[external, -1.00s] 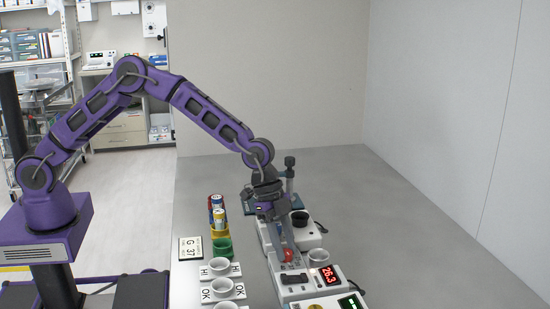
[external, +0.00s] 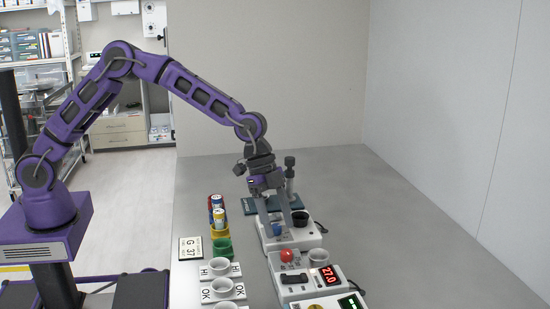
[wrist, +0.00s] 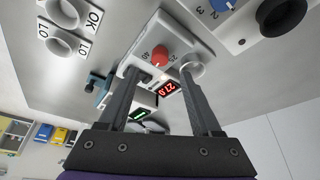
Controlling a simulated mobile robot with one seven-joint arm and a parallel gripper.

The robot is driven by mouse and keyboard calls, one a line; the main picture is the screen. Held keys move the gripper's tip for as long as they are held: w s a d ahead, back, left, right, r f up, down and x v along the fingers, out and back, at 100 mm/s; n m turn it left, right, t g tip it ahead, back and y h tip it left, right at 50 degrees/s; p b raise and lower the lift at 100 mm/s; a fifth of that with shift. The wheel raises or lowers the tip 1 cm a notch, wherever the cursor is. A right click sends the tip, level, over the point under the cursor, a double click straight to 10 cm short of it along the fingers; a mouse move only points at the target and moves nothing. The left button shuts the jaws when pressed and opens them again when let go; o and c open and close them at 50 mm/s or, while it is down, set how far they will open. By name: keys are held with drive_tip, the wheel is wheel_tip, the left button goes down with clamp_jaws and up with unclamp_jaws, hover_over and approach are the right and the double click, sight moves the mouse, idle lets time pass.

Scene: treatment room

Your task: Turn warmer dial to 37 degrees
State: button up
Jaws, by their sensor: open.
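The warmer (external: 290,293) is a pale box with a red dial (external: 287,255), a grey cup-like well beside it and a red display (external: 328,276) reading 27.0. The red dial (wrist: 159,55) also shows in the wrist view, with the upside-down display (wrist: 167,89) below it. My gripper (external: 277,231) is open and empty. It is above and behind the red dial, over the neighbouring unit in the external view. In the wrist view, the fingers (wrist: 161,74) point toward the warmer and lie apart from the dial. The dial's pointer setting is too small to read.
A similar unit with a blue dial (external: 277,230) and black cup (external: 300,218) stands behind the warmer. A unit with a green display (external: 350,303) is in front. A card marked G 37 (external: 191,248), coloured cups and HI/OK cups (external: 220,267) stand left. The right side is clear.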

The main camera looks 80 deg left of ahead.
drive_tip(key=v, duration=1.1)
drive_tip(key=shift+p, duration=0.35)
drive_tip(key=shift+d, duration=0.1)
